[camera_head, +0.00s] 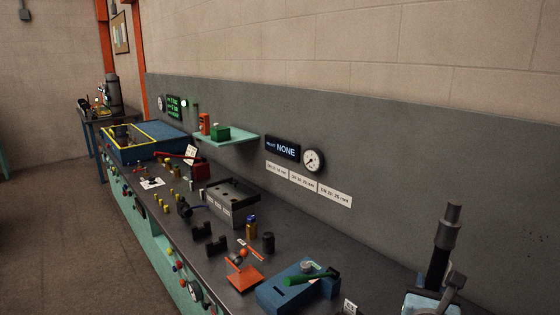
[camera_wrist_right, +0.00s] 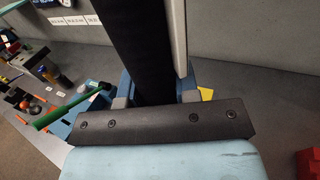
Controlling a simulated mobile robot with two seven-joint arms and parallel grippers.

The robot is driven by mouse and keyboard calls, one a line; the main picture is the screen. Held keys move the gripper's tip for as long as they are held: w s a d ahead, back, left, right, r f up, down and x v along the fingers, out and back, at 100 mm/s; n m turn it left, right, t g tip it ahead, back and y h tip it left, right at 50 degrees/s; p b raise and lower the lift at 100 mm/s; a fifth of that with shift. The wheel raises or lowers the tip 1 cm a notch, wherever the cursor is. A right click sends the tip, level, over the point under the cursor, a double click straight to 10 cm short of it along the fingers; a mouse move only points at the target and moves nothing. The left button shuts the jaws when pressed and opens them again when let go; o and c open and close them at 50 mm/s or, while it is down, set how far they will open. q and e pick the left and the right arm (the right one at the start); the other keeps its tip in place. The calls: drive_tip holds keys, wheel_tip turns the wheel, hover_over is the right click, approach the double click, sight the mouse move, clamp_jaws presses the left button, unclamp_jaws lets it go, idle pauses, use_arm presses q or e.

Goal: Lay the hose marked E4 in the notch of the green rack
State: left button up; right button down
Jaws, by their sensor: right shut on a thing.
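My right gripper (camera_head: 437,285) is at the lower right of the head view, close to the near end of the bench. It is shut on a thick black hose (camera_head: 446,240) that stands upright with a grey end on top. In the right wrist view the black hose (camera_wrist_right: 145,45) runs up from between the grey fingers (camera_wrist_right: 155,98). No E4 mark can be read on it. I cannot pick out a green rack with a notch for certain; a small green block (camera_head: 220,132) sits on a teal wall shelf (camera_head: 240,141). My left gripper is out of view.
A blue device (camera_head: 282,295) with a green lever (camera_head: 312,277) stands left of my gripper. Beyond are an orange stand (camera_head: 246,276), black notched blocks (camera_head: 217,246), a grey box (camera_head: 232,200) and a yellow-rimmed blue tray (camera_head: 150,152). The wall display (camera_head: 283,148) reads NONE.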

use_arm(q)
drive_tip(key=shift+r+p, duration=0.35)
use_arm(e)
drive_tip(key=s+a+f+n+t+y, duration=0.1)
drive_tip(key=s+a+f+n+y, duration=0.4)
drive_tip(key=s+a+f+y, duration=0.1)
drive_tip(key=shift+s+a+f+t+y, duration=0.25)
drive_tip(key=shift+s+f+t+y, duration=0.15)
drive_tip(key=shift+s+f+y, duration=0.5)
